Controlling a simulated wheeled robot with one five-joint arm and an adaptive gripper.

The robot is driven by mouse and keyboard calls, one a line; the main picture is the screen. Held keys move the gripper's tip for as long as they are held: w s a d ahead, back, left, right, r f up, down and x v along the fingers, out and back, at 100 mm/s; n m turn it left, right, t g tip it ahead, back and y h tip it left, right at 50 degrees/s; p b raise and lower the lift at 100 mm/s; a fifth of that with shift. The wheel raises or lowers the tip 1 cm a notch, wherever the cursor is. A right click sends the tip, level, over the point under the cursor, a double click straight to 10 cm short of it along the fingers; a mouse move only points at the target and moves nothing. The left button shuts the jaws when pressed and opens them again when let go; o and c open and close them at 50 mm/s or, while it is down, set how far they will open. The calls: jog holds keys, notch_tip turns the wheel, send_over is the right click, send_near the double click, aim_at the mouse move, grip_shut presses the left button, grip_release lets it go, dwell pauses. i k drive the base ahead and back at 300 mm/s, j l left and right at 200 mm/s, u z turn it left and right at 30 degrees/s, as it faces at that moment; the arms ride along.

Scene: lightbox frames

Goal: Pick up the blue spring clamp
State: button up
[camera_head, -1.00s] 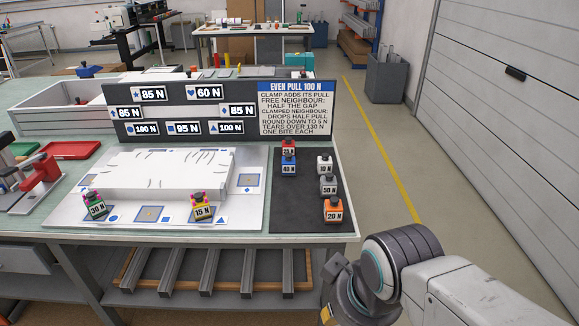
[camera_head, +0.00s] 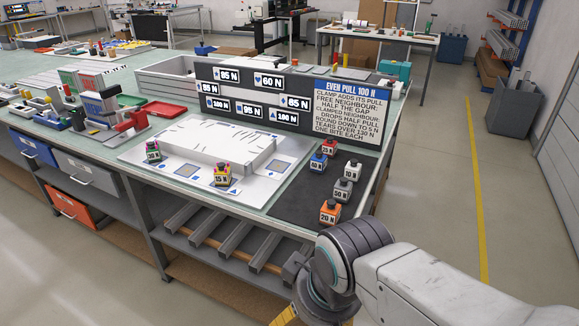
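The blue spring clamp (camera_head: 318,162), with a 40 N label and a dark top, stands on the black mat (camera_head: 290,208) at the right end of the bench. A red clamp (camera_head: 328,147) stands close behind it, partly hidden by it. My arm (camera_head: 345,255) reaches in from the lower right, in front of the bench and well short of the blue clamp.
On the mat, white (camera_head: 352,170), grey (camera_head: 343,190) and orange (camera_head: 330,211) clamps stand to the right and nearer. A sign board (camera_head: 300,143) rises behind. The white fixture plate (camera_head: 262,190) with two clamps lies left.

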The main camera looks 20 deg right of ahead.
aim_at(317, 164)
jog(key=l+u, duration=0.45)
jog(key=k+l+u, duration=0.15)
jog(key=l+u, duration=0.3)
jog(key=k+l+u, duration=0.2)
jog(key=u, duration=0.2)
jog(key=k+l+u, duration=0.25)
jog(key=l+u, duration=0.6)
jog(key=k+l+u, duration=0.1)
jog(key=l+u, duration=0.25)
jog(key=k+l+u, duration=0.1)
jog(key=l+u, duration=0.3)
jog(key=k+l+u, duration=0.15)
jog(key=u, duration=0.2)
jog(key=k+l+u, duration=0.1)
jog(key=l+u, duration=0.25)
